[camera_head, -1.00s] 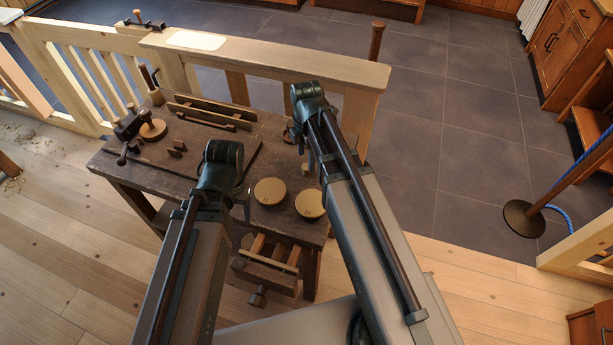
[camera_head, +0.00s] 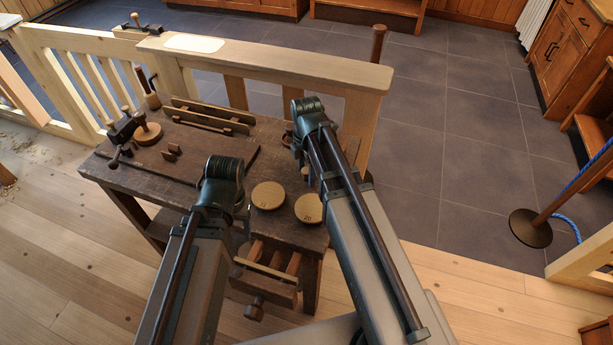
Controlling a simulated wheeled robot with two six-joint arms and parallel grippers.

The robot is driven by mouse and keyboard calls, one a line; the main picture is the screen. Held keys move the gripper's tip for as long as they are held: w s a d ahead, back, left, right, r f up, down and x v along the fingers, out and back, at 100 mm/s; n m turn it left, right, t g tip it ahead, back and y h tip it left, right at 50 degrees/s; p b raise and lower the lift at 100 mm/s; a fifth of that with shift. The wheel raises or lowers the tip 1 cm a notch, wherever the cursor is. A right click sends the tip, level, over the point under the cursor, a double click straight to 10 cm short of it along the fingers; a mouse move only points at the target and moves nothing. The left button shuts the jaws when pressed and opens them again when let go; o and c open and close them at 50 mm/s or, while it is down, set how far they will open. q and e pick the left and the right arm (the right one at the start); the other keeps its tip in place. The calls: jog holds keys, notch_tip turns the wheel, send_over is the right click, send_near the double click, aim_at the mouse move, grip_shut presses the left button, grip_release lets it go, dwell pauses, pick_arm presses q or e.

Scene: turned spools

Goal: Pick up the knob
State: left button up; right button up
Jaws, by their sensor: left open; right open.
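A small reddish-brown turned piece (camera_head: 288,133) shows in part on the workbench (camera_head: 135,176), just left of my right wrist. It may be the knob, but it is too small and covered to tell. My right gripper (camera_head: 299,158) is over the bench's right part, largely hidden behind its own wrist. It is open, and I cannot tell if it touches the piece. My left gripper (camera_head: 241,205) is open and mostly hidden by its wrist, left of two round wooden discs (camera_head: 268,195) (camera_head: 309,208).
A wooden rail (camera_head: 265,60) runs behind the bench. Long wooden strips (camera_head: 210,116) and a clamp-like tool (camera_head: 124,130) lie on the bench's left half. A pole base (camera_head: 530,228) stands at right.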

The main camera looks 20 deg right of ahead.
aim_at(306, 170)
grip_shut()
jog(key=shift+r, duration=0.15)
jog(key=shift+r+p, duration=0.6)
jog(key=shift+p, duration=0.1)
notch_tip(306, 170, up, 3)
jog(key=p, duration=0.3)
jog(key=w+a, duration=0.2)
jog(key=a, duration=0.2)
jog(key=w+a, duration=0.3)
jog(key=a, duration=0.2)
jog(key=w+a, duration=0.2)
jog(key=a, duration=0.3)
jog(key=shift+w+r+p, duration=0.3)
jog(key=shift+w, duration=0.05)
